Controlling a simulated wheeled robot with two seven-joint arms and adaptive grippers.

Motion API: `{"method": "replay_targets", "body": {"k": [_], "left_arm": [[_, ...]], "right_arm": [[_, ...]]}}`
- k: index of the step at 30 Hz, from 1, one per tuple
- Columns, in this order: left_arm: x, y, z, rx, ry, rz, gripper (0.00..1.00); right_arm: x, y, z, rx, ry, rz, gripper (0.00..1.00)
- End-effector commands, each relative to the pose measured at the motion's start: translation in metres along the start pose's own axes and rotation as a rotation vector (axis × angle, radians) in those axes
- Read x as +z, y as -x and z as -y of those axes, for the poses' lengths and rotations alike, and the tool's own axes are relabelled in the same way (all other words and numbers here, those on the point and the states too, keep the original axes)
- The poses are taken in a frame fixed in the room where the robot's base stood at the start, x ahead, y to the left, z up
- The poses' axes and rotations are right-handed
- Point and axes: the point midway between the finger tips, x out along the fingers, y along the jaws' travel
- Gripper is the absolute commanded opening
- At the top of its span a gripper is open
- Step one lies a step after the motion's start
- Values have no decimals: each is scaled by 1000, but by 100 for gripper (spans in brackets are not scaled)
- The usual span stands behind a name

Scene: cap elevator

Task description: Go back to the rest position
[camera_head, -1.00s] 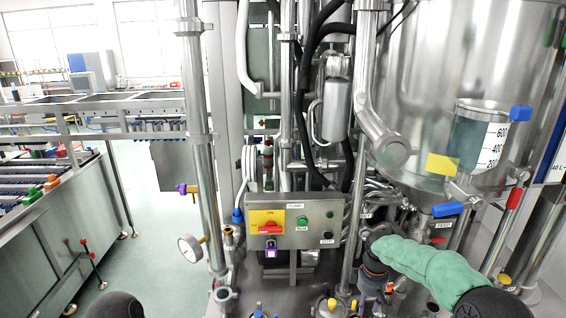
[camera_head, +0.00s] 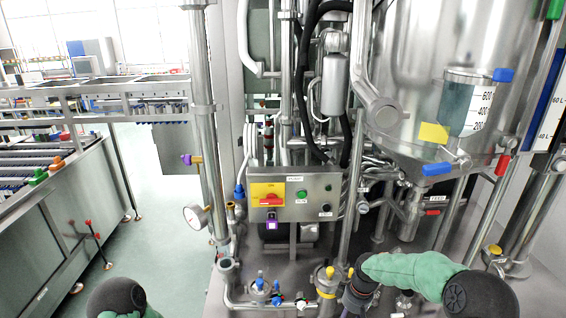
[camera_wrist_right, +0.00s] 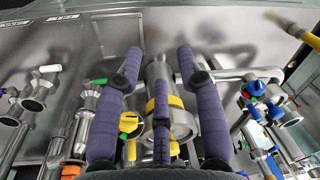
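My right arm (camera_head: 430,272), in a green sleeve with a dark joint, enters at the lower right of the head view. Its dark gripper (camera_head: 358,292) is low in front of the pipework. In the right wrist view my right gripper (camera_wrist_right: 159,58) has its purple fingers spread apart, with nothing held between the tips. A metal pipe fitting with a yellow ring (camera_wrist_right: 172,103) shows beyond and between the fingers. Only a dark joint and a bit of green sleeve of my left arm (camera_head: 117,297) show at the bottom left; my left gripper is out of view.
A control box (camera_head: 294,197) with a red and yellow switch stands ahead. A large steel tank (camera_head: 420,70) is at the right. Valves and pipes (camera_head: 275,292) crowd the floor plate near my right gripper. Open floor (camera_head: 150,220) lies further left.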

Motion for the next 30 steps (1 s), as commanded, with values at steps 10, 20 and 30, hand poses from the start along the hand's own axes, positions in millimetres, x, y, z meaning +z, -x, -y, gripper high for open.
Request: {"method": "replay_targets", "body": {"k": [10, 20, 30], "left_arm": [[-2, -57, 20, 0, 0, 0, 55], [-4, -109, 39, 0, 0, 0, 55], [-5, -118, 42, 0, 0, -1, 55]], "right_arm": [[58, -186, 90, -154, -279, -64, 38], [156, -302, 184, -222, -676, -77, 38], [188, -316, 206, -212, -799, -76, 38]]}}
